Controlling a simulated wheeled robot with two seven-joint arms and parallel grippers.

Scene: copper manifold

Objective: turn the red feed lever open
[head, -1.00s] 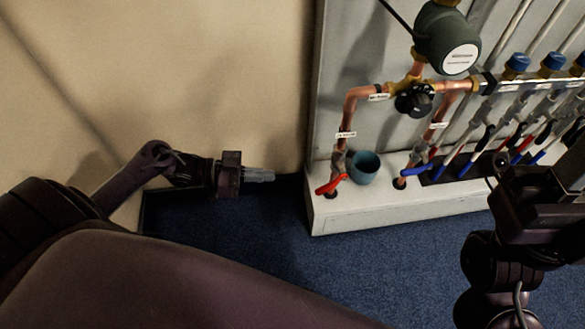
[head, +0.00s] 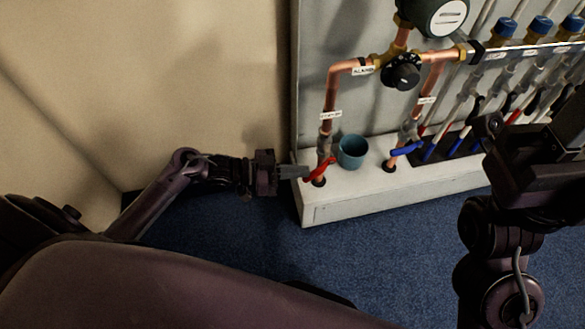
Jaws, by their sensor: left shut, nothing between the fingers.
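The red feed lever (head: 321,169) sits low on the leftmost copper pipe (head: 331,100), just above the white plinth. It slants from upper right to lower left. My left gripper (head: 304,171) is shut and empty, with its fingertips right at the lever's left end. I cannot tell whether they touch it. My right gripper (head: 497,132) is in front of the panel at the right, and its fingers are not clear.
A teal cup (head: 352,151) stands on the plinth (head: 350,203) just right of the red lever. A blue lever (head: 407,149) is on the neighbouring pipe. Several more valves line the right. Blue floor (head: 390,260) in front is clear.

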